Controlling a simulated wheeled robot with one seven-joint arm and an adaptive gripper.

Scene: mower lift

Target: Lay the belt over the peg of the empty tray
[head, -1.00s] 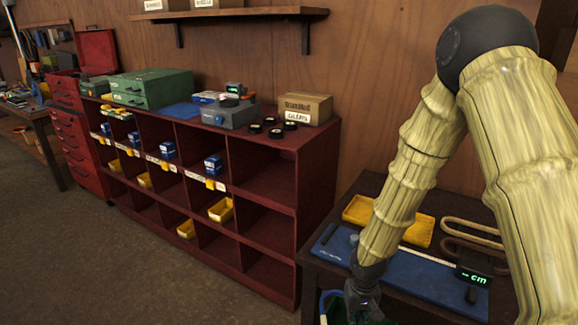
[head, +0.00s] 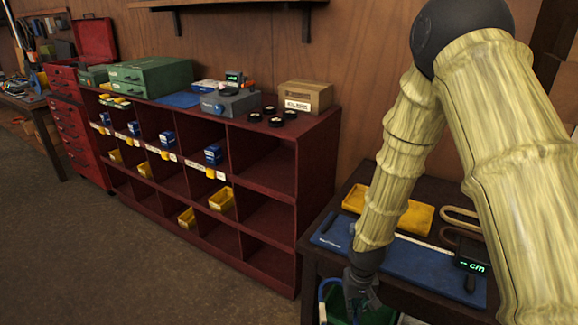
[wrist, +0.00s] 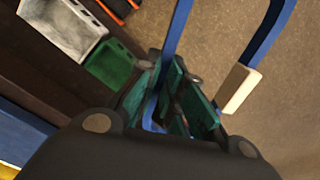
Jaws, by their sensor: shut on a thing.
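My gripper (wrist: 172,95) is shut on a blue belt (wrist: 270,35), a loop with a pale tag (wrist: 240,88), which hangs away over the floor. In the head view my gripper (head: 362,288) is beside the dark table's front edge, and part of the blue belt (head: 322,297) shows below it. In the wrist view a grey-white tray (wrist: 68,28) and a green tray (wrist: 111,63) lie beyond the gripper. I cannot make out a peg in either, nor tell which tray is the empty one.
The dark table carries a blue mat (head: 420,268), a yellow tray (head: 413,217), a tan loop (head: 458,214) and a display (head: 473,262). A red pigeonhole cabinet (head: 318,160) stands left of it. The floor (head: 120,260) in front is clear.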

